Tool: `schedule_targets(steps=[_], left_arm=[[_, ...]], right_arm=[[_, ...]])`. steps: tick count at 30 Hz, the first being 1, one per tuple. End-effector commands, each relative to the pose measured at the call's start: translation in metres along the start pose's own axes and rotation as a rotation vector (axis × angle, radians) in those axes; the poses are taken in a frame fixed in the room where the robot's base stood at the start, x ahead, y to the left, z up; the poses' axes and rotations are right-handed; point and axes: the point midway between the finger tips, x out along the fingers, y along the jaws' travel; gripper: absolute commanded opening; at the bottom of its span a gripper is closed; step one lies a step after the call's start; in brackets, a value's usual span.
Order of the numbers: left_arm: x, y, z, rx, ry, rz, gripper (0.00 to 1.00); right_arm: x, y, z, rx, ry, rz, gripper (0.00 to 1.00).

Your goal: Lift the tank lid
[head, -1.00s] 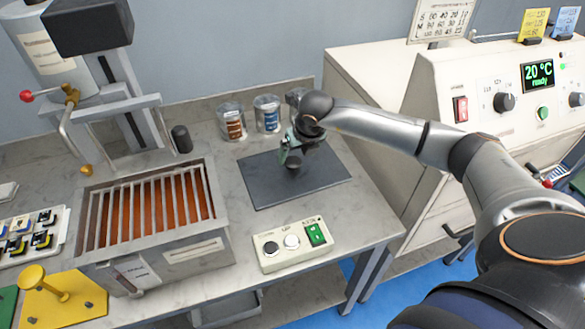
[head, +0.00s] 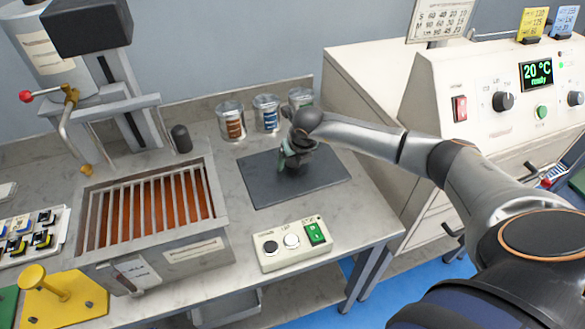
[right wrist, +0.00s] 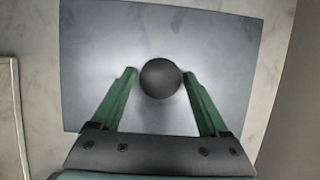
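The tank lid (head: 322,180) is a flat dark grey plate lying on the bench to the right of the tank (head: 192,240). The tank is open at the top, with bars over an orange-brown inside. My right gripper (head: 293,164) is over the middle of the lid, pointing down. In the right wrist view, the lid (right wrist: 95,40) has a round dark knob (right wrist: 160,78) between the two green fingers of the gripper (right wrist: 160,80). The fingers are open, one on each side of the knob; touching cannot be made out. My left gripper is not in view.
Several labelled jars (head: 266,113) stand behind the lid. A button box (head: 291,246) lies in front of it. A white machine (head: 490,100) stands to the right, under my right arm. A lever post (head: 125,100) rises behind the tank.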

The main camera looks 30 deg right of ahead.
Motion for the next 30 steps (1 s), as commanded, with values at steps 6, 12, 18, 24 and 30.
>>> schedule_targets(steps=[6,12,18,24,30], left_arm=[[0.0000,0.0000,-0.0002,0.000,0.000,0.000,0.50],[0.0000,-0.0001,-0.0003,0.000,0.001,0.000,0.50],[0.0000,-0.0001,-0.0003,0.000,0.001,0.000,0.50],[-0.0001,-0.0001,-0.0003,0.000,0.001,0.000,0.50],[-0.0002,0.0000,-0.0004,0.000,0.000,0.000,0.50]], right_arm=[[-0.0002,-0.0002,0.0001,0.000,0.000,0.000,0.52],[-0.0003,-0.0003,0.0002,0.001,0.000,0.000,0.30],[-0.0004,-0.0003,0.0003,0.001,0.000,0.000,0.07],[-0.0005,-0.0003,0.0004,0.001,-0.001,0.000,0.00],[-0.0017,0.0000,0.0021,0.002,-0.004,0.001,0.00]])
